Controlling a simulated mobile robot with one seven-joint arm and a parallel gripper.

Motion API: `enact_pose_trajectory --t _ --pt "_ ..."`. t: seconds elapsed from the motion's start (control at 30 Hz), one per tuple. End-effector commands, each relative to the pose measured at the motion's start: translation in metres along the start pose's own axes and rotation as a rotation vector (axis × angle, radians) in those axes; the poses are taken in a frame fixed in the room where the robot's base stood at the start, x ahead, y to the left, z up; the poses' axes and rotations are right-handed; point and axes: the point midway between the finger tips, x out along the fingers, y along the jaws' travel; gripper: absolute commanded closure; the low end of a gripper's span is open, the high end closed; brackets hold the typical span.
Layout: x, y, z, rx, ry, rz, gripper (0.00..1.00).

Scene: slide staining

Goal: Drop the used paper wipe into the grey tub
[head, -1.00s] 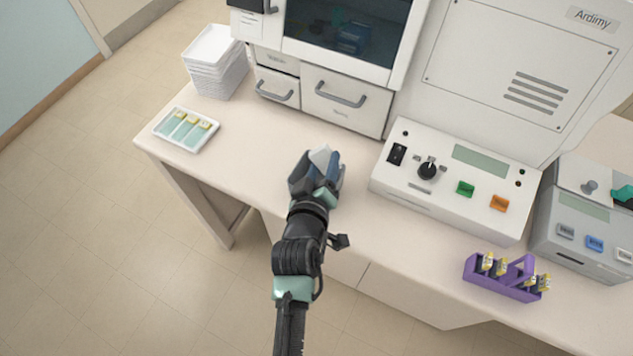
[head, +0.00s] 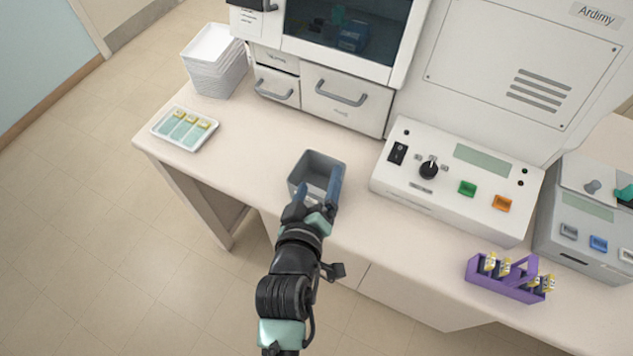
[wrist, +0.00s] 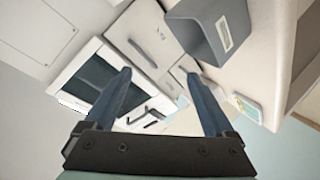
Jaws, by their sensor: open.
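The grey tub (head: 322,160) stands open on the bench, left of the control box. It also shows in the wrist view (wrist: 208,35), with a pale label on its side. My gripper (head: 318,184) is at the tub's near side, its two blue fingers spread in front of and over the near rim. In the wrist view the fingers (wrist: 160,75) are wide apart with nothing between them. The paper wipe is not visible in either current view. The visible part of the tub's inside looks plain grey; its lower near part is hidden by the rim and fingers.
A white tray of slides (head: 185,129) and a stack of white trays (head: 216,62) are at the left. The control box (head: 455,180) is right of the tub. A purple rack (head: 505,279) holds vials near the front edge.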

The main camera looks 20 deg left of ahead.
Motion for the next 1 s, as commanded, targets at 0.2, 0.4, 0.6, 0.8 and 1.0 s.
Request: enact_pose_trajectory --t 0.2,0.4,0.6,0.8,1.0 --pt "-0.039 -0.002 0.002 0.000 0.000 -0.002 0.11" --pt "-0.061 -0.001 0.001 0.000 0.000 -0.001 0.11" --pt "-0.068 0.000 0.000 0.000 0.001 0.000 0.11" --pt "-0.068 0.000 0.000 0.000 0.001 0.000 0.11" --pt "-0.068 0.000 0.000 0.000 0.000 0.000 0.11"
